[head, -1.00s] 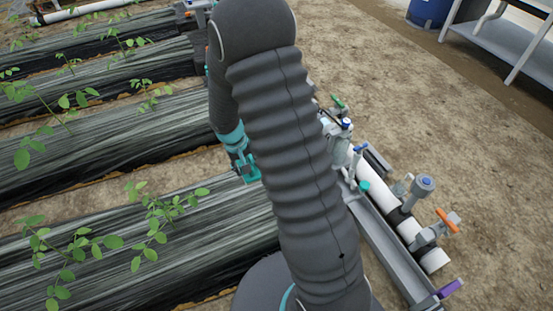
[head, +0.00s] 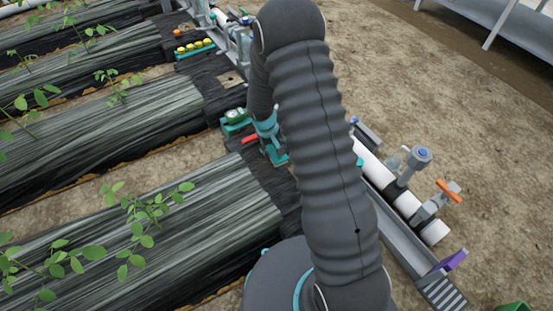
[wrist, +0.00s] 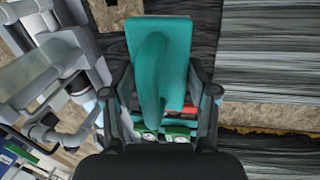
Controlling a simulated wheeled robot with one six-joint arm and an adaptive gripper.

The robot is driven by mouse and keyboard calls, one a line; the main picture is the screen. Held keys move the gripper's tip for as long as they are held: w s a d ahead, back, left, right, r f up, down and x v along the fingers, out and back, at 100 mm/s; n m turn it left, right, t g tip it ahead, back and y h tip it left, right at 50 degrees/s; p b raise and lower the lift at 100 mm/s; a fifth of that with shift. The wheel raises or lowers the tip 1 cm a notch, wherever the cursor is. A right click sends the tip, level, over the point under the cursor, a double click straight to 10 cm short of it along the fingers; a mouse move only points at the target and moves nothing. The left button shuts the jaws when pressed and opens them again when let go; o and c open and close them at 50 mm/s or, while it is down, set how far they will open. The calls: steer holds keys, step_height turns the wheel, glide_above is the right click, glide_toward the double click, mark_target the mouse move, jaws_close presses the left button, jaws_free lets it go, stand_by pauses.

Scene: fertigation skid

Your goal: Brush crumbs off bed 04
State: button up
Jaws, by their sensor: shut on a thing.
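My gripper (wrist: 162,105) is shut on a teal brush-like tool (wrist: 155,50) with a curved handle and a flat block. In the head view the teal tool (head: 277,156) shows just left of my arm, over the dark end of a bed. Its underside is hidden, and I cannot tell whether it touches the bed. The nearest bed (head: 190,225) and the one behind it (head: 110,135) are covered in streaked dark film. I cannot read which is bed 04. No crumbs can be made out.
A red item (head: 250,138) and a teal holder with a round gauge (head: 236,118) lie by the bed ends. Yellow caps (head: 195,48) stand in a row farther back. White pipework with valves (head: 405,200) runs along the right. Seedlings (head: 140,215) grow from the beds. Bare soil lies right.

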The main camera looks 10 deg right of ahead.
steer(key=n+b, duration=0.1)
glide_above(276, 171)
step_height(276, 171, down, 5)
steer(key=shift+a+f+b, duration=0.2)
steer(key=shift+f+b, duration=0.6)
steer(key=shift+f, duration=0.7)
steer(key=shift+a+f+b, duration=0.2)
steer(key=shift+f+b, duration=0.6)
steer(key=shift+f, duration=0.65)
steer(key=shift+f+b, duration=1.1)
steer(key=shift+f, duration=0.05)
